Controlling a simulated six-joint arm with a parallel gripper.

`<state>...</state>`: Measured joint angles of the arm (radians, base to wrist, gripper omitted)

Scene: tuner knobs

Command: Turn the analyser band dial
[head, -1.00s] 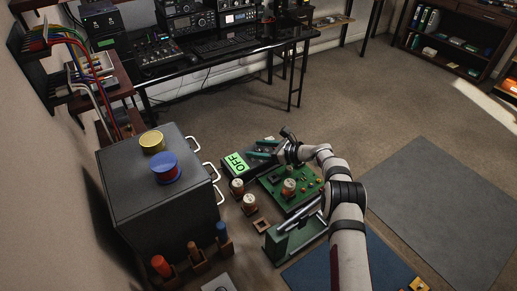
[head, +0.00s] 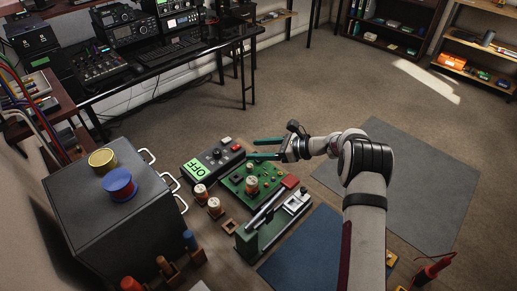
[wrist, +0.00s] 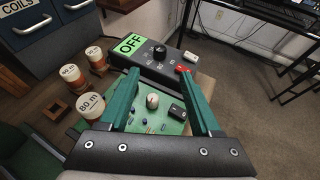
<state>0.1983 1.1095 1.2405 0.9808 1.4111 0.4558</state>
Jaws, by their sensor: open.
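The analyser (head: 207,163) is a dark box with a green display reading OFF (head: 197,168), a round black dial (head: 217,153) and a red button (head: 236,147). In the wrist view, the black dial (wrist: 158,52) shows beyond and between the fingertips (wrist: 159,72). The red button (wrist: 182,69) is close to the right fingertip.
A green stand with a metal lever (head: 262,235) is in front. A dark cabinet (head: 90,225) with white handles stands left.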

